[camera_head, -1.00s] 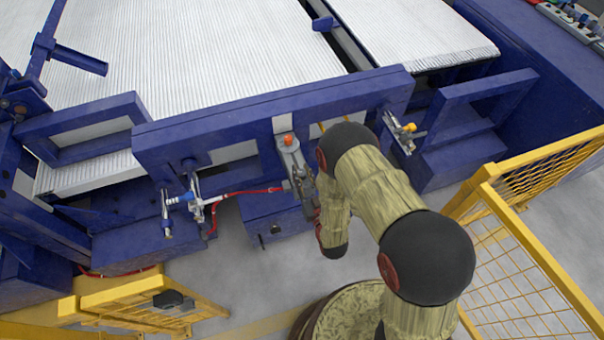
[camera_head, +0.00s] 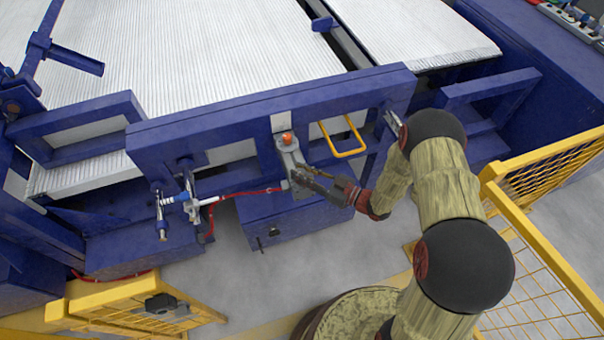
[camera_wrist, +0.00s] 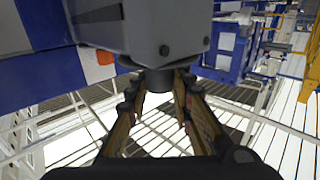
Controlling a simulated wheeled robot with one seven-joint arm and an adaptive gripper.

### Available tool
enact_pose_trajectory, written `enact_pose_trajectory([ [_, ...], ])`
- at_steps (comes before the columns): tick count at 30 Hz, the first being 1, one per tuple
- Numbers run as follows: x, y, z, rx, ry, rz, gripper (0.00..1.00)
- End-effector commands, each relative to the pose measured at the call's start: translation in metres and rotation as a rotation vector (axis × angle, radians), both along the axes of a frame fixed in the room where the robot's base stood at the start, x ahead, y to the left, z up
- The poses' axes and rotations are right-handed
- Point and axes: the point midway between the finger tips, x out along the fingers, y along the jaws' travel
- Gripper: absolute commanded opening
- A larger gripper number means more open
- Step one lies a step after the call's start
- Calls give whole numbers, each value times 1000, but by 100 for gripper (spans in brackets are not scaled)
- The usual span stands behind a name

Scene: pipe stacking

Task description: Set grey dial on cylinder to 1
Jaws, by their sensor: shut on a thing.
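The grey cylinder unit (camera_head: 291,158) with an orange cap (camera_head: 287,138) is mounted on the blue machine frame, at the middle of the head view. In the wrist view its grey housing (camera_wrist: 150,28) fills the top, with a short dark grey dial (camera_wrist: 158,78) sticking out below. My gripper (camera_head: 302,176) reaches the unit's lower end from the right. In the wrist view my gripper (camera_wrist: 158,88) has one finger on each side of the dial, shut on it. Dial markings cannot be read.
A red hose (camera_head: 245,192) runs left from the unit to a valve fitting (camera_head: 193,202). A yellow handle (camera_head: 344,140) stands right of the unit. A yellow mesh fence (camera_head: 545,270) is at the right. Grey floor is open below the machine.

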Motion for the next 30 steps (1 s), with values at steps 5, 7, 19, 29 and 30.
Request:
enact_pose_trajectory([
  [5, 2, 0, 1, 0, -4, 43, 0],
  [7, 2, 0, 1, 0, -4, 53, 0],
  [19, 2, 0, 2, 0, -5, 61, 0],
  [29, 1, 0, 1, 1, -3, 61, 39],
  [30, 1, 0, 1, 1, -3, 61, 41],
])
